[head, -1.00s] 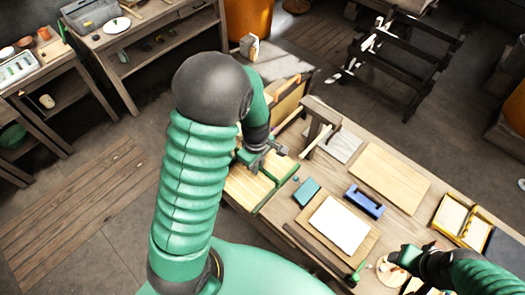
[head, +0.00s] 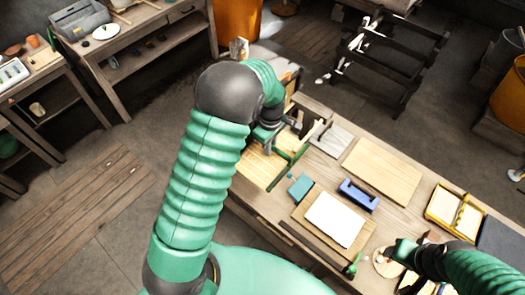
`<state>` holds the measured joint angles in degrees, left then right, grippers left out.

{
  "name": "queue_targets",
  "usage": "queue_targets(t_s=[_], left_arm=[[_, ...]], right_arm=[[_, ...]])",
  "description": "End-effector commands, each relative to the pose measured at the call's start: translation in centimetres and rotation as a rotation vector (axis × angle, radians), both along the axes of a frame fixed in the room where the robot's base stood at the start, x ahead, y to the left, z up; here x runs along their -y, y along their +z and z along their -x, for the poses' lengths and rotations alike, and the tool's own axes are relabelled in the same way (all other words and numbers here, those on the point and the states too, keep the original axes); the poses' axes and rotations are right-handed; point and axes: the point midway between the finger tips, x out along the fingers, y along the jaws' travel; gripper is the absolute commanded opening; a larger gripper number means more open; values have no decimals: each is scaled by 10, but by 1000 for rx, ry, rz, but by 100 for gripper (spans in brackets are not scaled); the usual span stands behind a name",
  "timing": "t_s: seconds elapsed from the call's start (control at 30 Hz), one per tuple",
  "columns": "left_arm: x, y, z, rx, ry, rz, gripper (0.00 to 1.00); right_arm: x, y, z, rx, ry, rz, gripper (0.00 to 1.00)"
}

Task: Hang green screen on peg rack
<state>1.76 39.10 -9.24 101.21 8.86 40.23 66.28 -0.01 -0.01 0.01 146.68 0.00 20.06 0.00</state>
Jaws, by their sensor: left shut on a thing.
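My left gripper (head: 277,139) is at the far left end of the workbench and is shut on the green screen (head: 288,168). The screen shows as thin green bars beside pale wooden slats (head: 255,170); my arm hides part of it. A wooden stand with an upright post (head: 314,112), which may be the peg rack, is just right of and behind the gripper. I cannot make out its pegs. My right gripper (head: 398,250) is low over the front right of the bench, near a round pale disc (head: 386,264); its fingers are too unclear to read.
The workbench holds a white sheet on a board (head: 335,220), a teal block (head: 300,187), a blue tool (head: 359,196), a wooden board (head: 382,172) and a yellow-edged tray (head: 455,212). A dark rack (head: 390,60) stands behind. Floor at left is clear.

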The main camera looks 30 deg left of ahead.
Motion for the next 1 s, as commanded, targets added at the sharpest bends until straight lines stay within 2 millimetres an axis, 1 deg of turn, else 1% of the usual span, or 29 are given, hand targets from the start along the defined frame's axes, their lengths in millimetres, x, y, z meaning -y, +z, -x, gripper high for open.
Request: queue_targets(t_s=[0.1,0.47,1.0], left_arm=[[1,-1,-12,0,0,1,0],[3,-2,-45,-1,1,4,0],[11,-1,-95,0,0,1,0]], right_arm=[[0,-1,0,0,-1,0,50],[0,-3,0,0,0,0,50],[0,5,0,0,0,0,50]])
